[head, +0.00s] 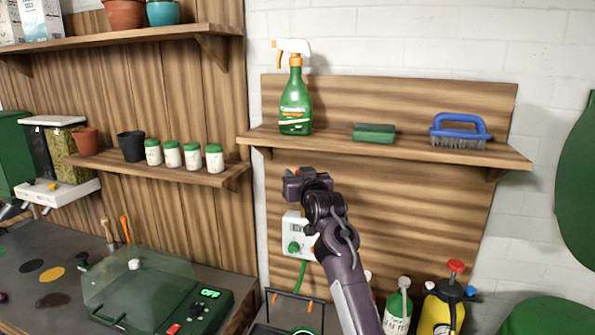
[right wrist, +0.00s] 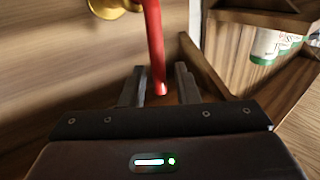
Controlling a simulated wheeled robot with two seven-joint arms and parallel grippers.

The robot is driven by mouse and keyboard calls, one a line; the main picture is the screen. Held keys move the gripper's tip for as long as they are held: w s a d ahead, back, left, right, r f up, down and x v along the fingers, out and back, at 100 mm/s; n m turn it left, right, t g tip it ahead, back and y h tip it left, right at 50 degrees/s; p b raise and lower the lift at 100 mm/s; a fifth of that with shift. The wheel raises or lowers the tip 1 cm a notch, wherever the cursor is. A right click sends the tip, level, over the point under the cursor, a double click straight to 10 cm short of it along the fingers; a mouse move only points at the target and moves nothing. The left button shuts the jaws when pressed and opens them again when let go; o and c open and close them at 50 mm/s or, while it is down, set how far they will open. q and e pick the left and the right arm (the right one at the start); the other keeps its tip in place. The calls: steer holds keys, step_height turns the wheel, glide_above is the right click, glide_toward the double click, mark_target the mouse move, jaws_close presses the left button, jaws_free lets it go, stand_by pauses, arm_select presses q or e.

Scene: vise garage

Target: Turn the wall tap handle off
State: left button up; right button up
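The wall tap shows best in the right wrist view, with a red lever handle (right wrist: 154,45) and a brass body (right wrist: 112,7) at the top edge. The handle hangs down in that picture, and its lower end lies between my right gripper's two fingers (right wrist: 160,84). The fingers stand apart, with a gap visible on each side of the handle. In the head view my right gripper (head: 295,184) is in front of the wooden wall panel, below the shelf. It and my arm hide most of the tap there. My left gripper is not in view.
A shelf (head: 400,150) above my right gripper holds a green spray bottle (head: 295,103), a sponge (head: 374,133) and a blue brush (head: 460,131). A white box with a green knob (head: 294,246) hangs just below. A yellow sprayer (head: 440,312) and bottles stand lower right.

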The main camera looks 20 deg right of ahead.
steer(key=shift+w, duration=0.2)
jaws_close()
steer(key=shift+f, duration=0.1)
